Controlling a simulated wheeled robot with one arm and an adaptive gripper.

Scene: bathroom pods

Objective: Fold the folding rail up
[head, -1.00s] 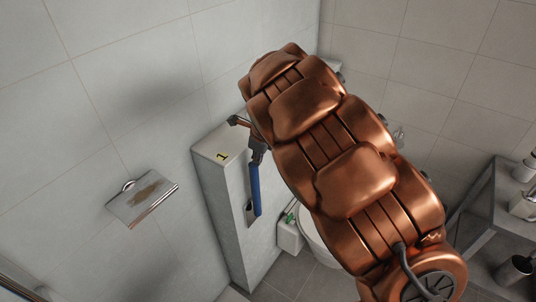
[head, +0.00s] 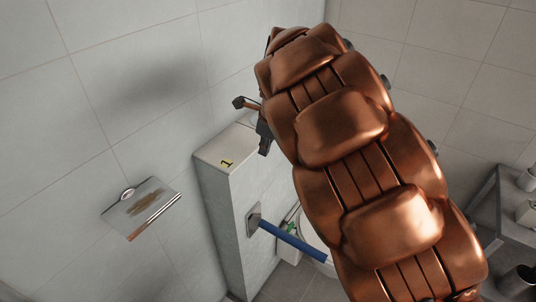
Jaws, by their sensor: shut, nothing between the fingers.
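The folding rail is a blue bar (head: 292,240) on a grey wall mount (head: 254,219) on the side face of the pale ledge. It sticks out from the mount to the right, and its far end lies in front of the toilet, near my arm. My gripper (head: 263,147) is a dark shape at the edge of my copper arm, by the top of the ledge. It is shut and empty, above the rail in the picture and apart from it. My arm hides part of the gripper and much of the toilet (head: 311,236).
A chrome paper holder (head: 141,207) is on the left wall. A grey shelf (head: 490,205) with containers stands at the right. A little floor shows below.

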